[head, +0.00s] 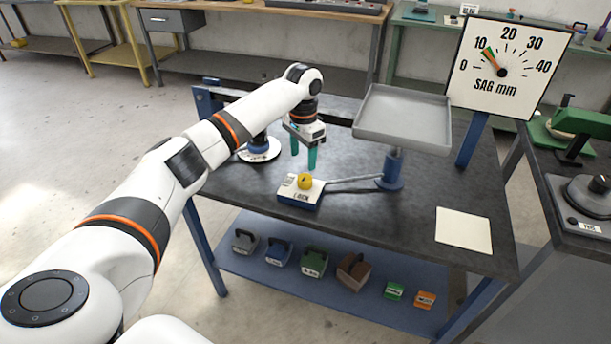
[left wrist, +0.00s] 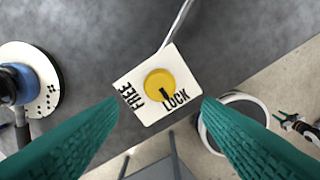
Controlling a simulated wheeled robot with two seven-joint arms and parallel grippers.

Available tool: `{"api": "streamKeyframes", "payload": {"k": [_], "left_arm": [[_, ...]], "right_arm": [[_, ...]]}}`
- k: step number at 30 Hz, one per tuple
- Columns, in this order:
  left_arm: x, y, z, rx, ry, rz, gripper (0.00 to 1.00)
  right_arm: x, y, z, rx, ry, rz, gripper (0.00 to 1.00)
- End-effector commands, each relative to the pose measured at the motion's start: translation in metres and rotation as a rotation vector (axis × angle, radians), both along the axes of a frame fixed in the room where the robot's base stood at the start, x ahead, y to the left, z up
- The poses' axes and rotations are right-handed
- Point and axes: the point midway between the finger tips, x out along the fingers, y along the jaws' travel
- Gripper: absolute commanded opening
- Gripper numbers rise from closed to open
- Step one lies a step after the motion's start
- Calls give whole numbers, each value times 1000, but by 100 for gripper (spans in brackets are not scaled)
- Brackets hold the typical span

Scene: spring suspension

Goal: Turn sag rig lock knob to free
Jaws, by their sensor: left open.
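The yellow round lock knob (head: 305,181) sits on a small block (head: 299,197) with a white top, near the front edge of the dark table. In the left wrist view the knob (left wrist: 158,82) has a black pointer mark towards the word LOCK; FREE is printed on the left side of the plate. My left gripper (head: 303,160) points down with its teal fingers just above the knob. It is open and empty, with the knob between and beyond the fingers in the left wrist view. My right gripper is not in view.
A SAG mm dial (head: 505,70) stands behind. A round white-based device (head: 259,150) is left of the gripper. A blank card (head: 463,230) lies at right.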

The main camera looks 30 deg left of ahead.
Motion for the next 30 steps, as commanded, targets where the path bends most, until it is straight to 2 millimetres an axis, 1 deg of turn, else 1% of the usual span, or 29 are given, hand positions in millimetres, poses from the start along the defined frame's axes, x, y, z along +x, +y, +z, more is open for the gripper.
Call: {"api": "streamKeyframes", "payload": {"k": [1,4,9,12,17,25,26,30], "left_arm": [[-1,0,-12,0,4,0,59],[-1,0,-33,0,4,0,59],[0,0,-62,1,2,1,59],[0,0,-74,0,1,1,59],[0,0,-84,0,0,0,59],[0,0,-85,1,-1,0,59],[0,0,-85,1,-1,0,56],[0,0,-84,1,-1,0,33]], "right_arm": [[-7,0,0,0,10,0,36],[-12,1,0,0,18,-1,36],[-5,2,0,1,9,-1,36],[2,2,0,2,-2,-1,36],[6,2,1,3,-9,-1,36],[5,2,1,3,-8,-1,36],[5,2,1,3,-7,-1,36],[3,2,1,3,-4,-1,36]]}}
